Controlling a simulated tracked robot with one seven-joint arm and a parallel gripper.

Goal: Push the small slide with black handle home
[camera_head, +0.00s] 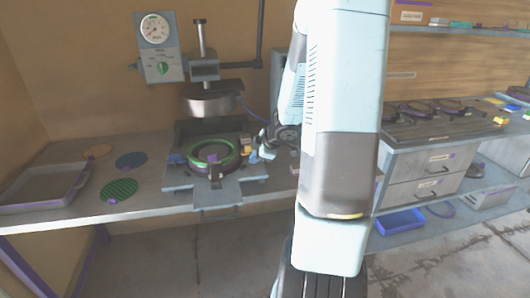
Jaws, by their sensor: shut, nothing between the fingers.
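A press stands on the bench, with a round grey head (208,98) raised above its base. A round fixture with a green ring (213,154) and a purple piece in its middle sits below the head. A flat grey slide (216,184) extends toward the bench's front edge under this fixture; its handle is too small and dark to make out clearly. My gripper (259,153) is shut and empty, just right of the fixture, close to a small yellow block (246,147). Whether it touches anything there cannot be told. My arm hides the bench to the right of it.
A gauge panel (158,45) stands behind the press. A grey tray (45,188) and several round mesh discs (119,190) lie to the left. A drawer unit (425,178) with ring fixtures on top stands right. A blue bin (398,222) sits on the lower shelf.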

